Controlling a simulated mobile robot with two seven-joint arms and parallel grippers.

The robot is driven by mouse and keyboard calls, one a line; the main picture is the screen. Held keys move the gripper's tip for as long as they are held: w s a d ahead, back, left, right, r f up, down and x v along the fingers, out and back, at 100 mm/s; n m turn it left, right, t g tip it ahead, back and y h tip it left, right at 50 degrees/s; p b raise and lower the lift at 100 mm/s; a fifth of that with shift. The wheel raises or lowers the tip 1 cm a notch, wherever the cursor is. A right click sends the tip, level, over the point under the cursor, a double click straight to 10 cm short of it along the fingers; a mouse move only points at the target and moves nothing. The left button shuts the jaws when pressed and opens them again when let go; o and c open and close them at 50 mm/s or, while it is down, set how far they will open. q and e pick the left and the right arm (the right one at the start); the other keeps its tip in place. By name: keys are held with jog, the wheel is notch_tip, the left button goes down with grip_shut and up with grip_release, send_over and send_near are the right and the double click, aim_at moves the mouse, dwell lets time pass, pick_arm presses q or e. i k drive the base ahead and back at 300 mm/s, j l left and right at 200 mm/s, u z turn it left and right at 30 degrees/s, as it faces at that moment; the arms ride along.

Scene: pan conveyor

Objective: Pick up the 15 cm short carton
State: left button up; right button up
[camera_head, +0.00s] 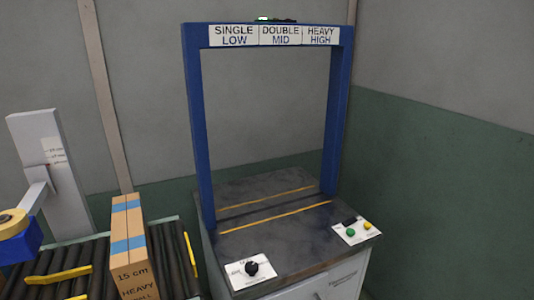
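A brown carton (131,255) with blue tape bands stands upright at the lower left, by the rollers. Its front face reads "15 cm" and "HEAVY". A third line at the picture's bottom edge is hard to read and seems to end in "ALL". The carton's lower end is cut off by the frame. No other carton is in view. Neither of my grippers shows in the head view.
A roller conveyor (179,252) with yellow bars (58,275) lies around the carton. A grey post (70,205) and a blue tape holder (22,243) stand left.

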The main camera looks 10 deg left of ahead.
aim_at(132, 266)
jog(key=u, duration=1.2)
